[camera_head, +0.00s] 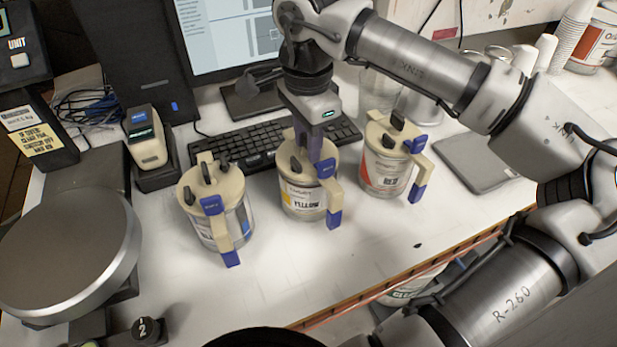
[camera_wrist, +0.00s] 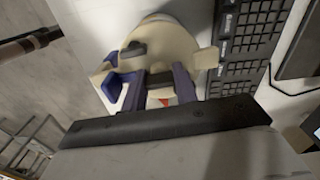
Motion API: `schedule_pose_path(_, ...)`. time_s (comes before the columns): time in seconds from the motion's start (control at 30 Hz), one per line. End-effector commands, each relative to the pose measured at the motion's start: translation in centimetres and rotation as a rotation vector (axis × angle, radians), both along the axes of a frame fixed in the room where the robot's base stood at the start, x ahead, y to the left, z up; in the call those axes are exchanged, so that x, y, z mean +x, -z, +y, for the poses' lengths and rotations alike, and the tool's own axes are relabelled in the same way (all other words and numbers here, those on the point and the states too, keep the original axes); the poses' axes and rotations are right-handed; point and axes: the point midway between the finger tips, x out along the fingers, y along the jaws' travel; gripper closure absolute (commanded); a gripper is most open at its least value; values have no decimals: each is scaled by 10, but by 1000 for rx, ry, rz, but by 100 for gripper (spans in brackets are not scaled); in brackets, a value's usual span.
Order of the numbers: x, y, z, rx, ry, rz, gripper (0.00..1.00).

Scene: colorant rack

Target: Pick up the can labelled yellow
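The can labelled yellow (camera_head: 302,198) stands upright on the white table, in the middle of a row of three cans. It has a cream lid, black knobs and a blue-ended handle. My gripper (camera_head: 312,150) points down at its lid from above, with the fingers down at the lid's middle. In the wrist view the cream lid (camera_wrist: 178,38) lies under my gripper (camera_wrist: 158,80). The two dark fingers are apart, with a dark part between them. I cannot tell whether they press on it. The fingers hide the middle of the lid.
A can with a blue-marked label (camera_head: 232,220) stands to the left, and the can labelled red (camera_head: 385,170) stands close on the right. A keyboard (camera_head: 255,145) lies just behind. A round grey plate (camera_head: 65,235) is at far left. The table front is clear.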

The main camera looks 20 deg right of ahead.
Motion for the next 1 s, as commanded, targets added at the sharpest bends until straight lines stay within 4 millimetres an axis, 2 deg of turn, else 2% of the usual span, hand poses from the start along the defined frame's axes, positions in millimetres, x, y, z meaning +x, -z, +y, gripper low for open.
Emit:
schedule_pose_path(0.03, 0, 0, 0, 0, 0, 0, 80)
schedule_pose_path(0.2, 0, 0, 0, 0, 0, 0, 100)
schedule_pose_path(1.0, 0, 0, 0, 0, 0, -1, 100)
